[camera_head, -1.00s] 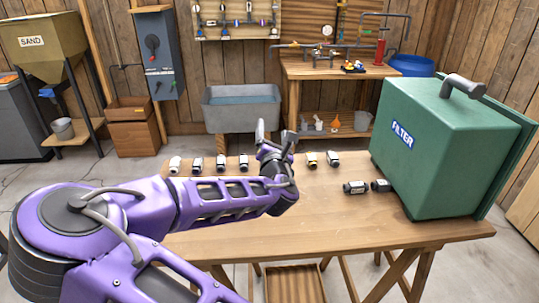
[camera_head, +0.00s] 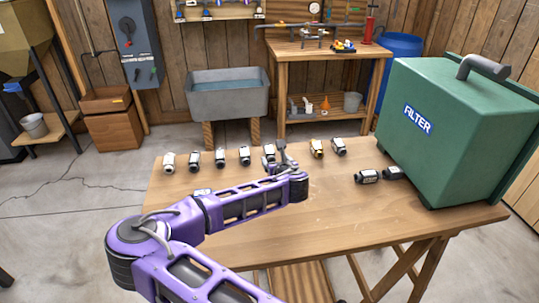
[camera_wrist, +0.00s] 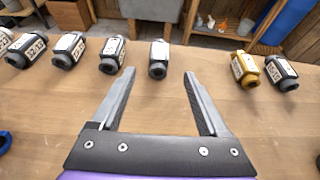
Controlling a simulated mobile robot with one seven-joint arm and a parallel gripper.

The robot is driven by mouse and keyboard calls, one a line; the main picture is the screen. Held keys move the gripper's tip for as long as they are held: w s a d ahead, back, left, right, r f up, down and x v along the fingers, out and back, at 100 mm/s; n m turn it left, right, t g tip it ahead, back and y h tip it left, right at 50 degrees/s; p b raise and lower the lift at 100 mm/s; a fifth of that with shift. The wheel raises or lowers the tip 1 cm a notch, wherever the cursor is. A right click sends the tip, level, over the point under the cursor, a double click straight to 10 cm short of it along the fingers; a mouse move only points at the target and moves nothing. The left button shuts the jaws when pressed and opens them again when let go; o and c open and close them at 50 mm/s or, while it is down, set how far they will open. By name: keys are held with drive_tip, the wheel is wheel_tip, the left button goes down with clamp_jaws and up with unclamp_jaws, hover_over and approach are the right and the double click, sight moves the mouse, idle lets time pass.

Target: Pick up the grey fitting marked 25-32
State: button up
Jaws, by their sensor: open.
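A row of small fittings with white labels lies along the far side of the wooden table (camera_head: 330,215). Grey ones in the head view include the far-left fitting (camera_head: 168,163), others beside it (camera_head: 220,157) (camera_head: 244,156), and one by my gripper (camera_head: 269,152). The labels are too small to read, so I cannot tell which is marked 25-32.
A yellow fitting (camera_wrist: 244,67) and a dark one (camera_wrist: 280,72) lie to the right in the wrist view. Two dark fittings (camera_head: 367,176) lie by the large green filter box (camera_head: 440,130). A grey basin (camera_head: 228,95) stands behind the table. The table's right front is clear.

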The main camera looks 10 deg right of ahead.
sight(270, 152)
drive_tip(key=b+x, duration=0.1)
drive_tip(key=x, duration=1.1)
drive_tip(key=shift+w+r, duration=0.1)
clamp_jaws()
